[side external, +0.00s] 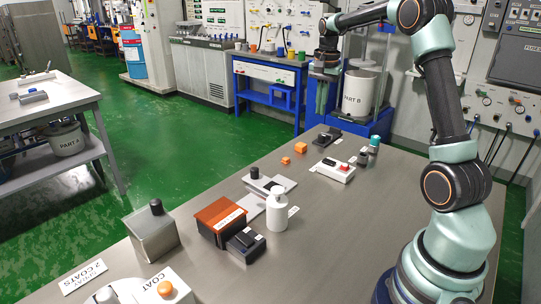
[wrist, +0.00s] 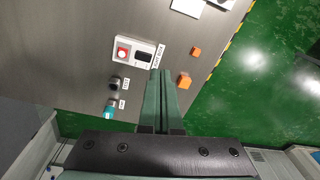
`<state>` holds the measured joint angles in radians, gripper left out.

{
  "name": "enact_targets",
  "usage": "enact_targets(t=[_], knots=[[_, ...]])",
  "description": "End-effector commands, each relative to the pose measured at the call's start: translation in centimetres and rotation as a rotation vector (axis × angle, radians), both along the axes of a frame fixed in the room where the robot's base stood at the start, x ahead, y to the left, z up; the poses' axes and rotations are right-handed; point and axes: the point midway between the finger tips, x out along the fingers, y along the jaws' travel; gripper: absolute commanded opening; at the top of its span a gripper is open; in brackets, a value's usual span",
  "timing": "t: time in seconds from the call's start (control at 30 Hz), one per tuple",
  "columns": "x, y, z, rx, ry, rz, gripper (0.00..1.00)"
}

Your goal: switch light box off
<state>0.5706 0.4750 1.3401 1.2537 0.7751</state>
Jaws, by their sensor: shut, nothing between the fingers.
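A white control box with a red round button and a dark rocker switch lies on the bench in the side view (side external: 333,170) and in the wrist view (wrist: 122,46). An orange-brown box (side external: 213,212) with a white label stands nearer the front, beside a dark switch block (side external: 245,241). My gripper (side external: 321,112) hangs above the far end of the bench, apart from everything. In the wrist view its green fingers (wrist: 160,74) are together and empty, right of and below the white control box.
Two orange cubes (side external: 300,148) (side external: 286,160) and a black device (side external: 328,137) lie near the white control box. Teal (side external: 375,141) and grey (side external: 363,158) knobs stand right of it. The right-middle bench is clear.

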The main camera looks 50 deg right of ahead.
Motion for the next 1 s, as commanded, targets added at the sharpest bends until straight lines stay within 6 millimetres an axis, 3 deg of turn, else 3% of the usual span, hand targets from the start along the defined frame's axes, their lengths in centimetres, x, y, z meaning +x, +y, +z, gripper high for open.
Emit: enact_targets(t=[0.1, 0.3, 0.77, 1.0], knots=[[-0.2, -2.7, -1.8, 0.023, 0.027, -0.106, 0.0], [-0.6, -5.1, -3.4, 0.042, 0.051, -0.207, 0.0], [-0.7, -5.5, -3.8, 0.045, 0.056, -0.226, 0.0], [-0.8, -5.4, -6.1, 0.048, 0.058, -0.225, 0.0]])
